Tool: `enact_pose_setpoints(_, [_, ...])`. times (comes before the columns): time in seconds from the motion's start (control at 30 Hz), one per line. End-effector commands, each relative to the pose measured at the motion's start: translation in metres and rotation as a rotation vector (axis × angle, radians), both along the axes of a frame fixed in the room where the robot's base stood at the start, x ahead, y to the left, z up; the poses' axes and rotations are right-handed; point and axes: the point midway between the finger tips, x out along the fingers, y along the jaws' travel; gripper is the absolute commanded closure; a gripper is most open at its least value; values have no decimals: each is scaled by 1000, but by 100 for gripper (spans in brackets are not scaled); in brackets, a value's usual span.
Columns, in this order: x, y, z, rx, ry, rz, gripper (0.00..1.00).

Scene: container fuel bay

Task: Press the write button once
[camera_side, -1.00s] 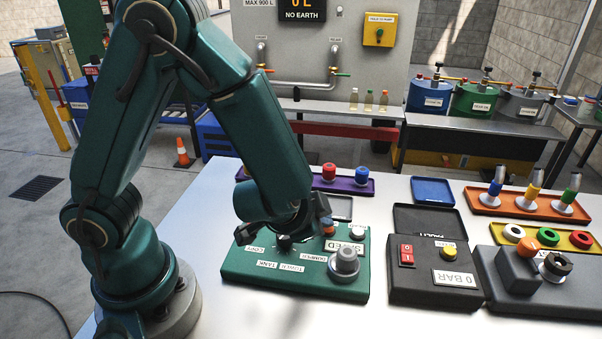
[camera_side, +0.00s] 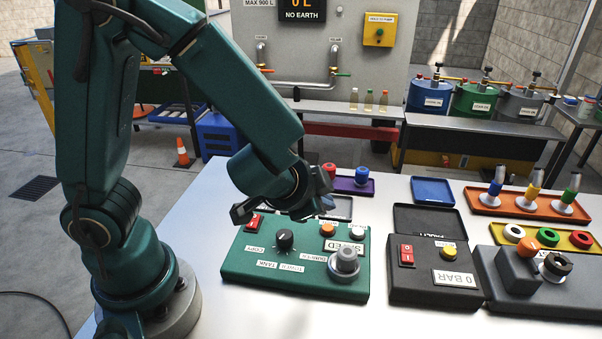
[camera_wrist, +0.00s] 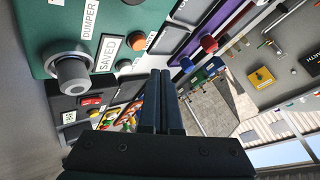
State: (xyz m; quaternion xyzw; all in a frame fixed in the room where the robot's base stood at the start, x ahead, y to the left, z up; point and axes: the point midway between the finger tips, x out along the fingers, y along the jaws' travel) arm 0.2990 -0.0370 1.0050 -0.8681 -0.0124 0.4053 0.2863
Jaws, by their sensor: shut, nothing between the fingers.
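The green panel (camera_side: 240,268) lies on the table in front of my arm. It carries an orange button (camera_side: 328,230) near its far right side, a black knob (camera_side: 284,239), a red switch (camera_side: 254,221) and a grey round fitting (camera_side: 346,262). The small label by the orange button is not legible. A display (camera_wrist: 108,53) on the panel reads "SAVED" in the wrist view, with the orange button (camera_wrist: 137,41) beside it. My gripper (camera_wrist: 162,72) is shut and empty. In the side view it is raised above the panel's far edge, apart from the button.
A black box (camera_side: 430,287) with a red switch and yellow button stands right of the panel. A purple tray (camera_side: 358,190) with red and blue knobs lies behind my gripper. Orange and yellow trays lie farther right. The table's left front is bare.

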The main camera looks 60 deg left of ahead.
Motion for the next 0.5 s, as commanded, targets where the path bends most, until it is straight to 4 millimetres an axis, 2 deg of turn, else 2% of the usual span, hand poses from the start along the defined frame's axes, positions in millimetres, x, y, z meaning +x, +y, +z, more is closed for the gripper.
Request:
enact_pose_setpoints(0.2, [1, 0, 20, -2, -4, 4, 100])
enact_pose_setpoints(0.5, [0, 0, 24, 1, 0, -1, 100])
